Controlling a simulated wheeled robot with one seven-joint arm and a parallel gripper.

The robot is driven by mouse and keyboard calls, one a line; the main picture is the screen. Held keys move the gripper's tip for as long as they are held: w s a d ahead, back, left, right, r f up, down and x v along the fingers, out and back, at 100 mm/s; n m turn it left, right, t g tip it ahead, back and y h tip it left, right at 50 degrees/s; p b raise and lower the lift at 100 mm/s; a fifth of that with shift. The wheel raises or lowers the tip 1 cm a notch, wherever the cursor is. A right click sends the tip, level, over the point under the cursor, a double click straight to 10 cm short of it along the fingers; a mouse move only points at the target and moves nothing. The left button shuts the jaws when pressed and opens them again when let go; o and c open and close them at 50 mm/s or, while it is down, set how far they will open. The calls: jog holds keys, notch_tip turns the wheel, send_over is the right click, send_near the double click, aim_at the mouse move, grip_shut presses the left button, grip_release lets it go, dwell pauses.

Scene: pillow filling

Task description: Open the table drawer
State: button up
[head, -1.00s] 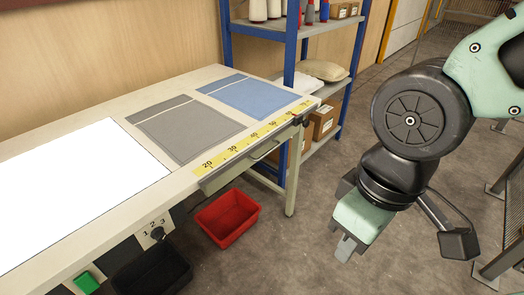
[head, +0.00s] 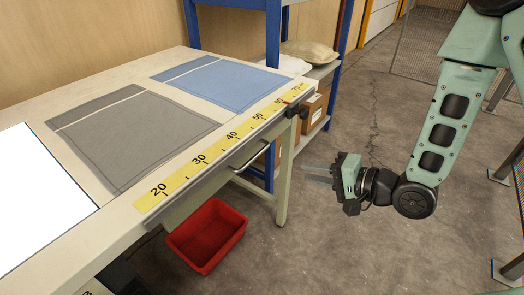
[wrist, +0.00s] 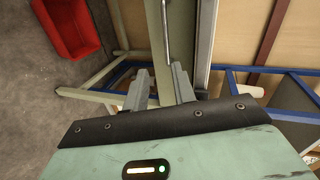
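The table drawer (head: 222,180) sits under the front edge of the table (head: 120,225) and looks shut. Its thin bar handle (head: 250,154) is on the front face. In the wrist view the handle (wrist: 166,30) runs up from near the fingertips, over the pale drawer front (wrist: 183,35). My gripper (head: 312,174) is to the right of the handle in the head view, with its fingers pointing left toward the table. In the wrist view my gripper (wrist: 158,82) has its fingers spread apart with nothing between them. It appears clear of the handle.
A red bin (head: 207,234) stands on the floor below the drawer. A blue-framed shelf (head: 272,60) with boxes is behind the table. Grey fabric (head: 135,135) and blue fabric (head: 225,83) lie on the tabletop. Floor is clear right of the table.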

aim_at(260, 154)
jog(key=shift+m+t+y, duration=0.3)
jog(key=shift+m, duration=0.4)
jog(key=x, duration=0.5)
jog(key=b+x, duration=0.1)
jog(key=x, duration=0.5)
jog(key=w+d+x, duration=0.1)
jog(key=x, duration=0.5)
jog(key=shift+w+a+f+b, duration=0.1)
jog(key=shift+w+a+b, duration=0.05)
jog(key=shift+a+b, duration=0.15)
grip_shut()
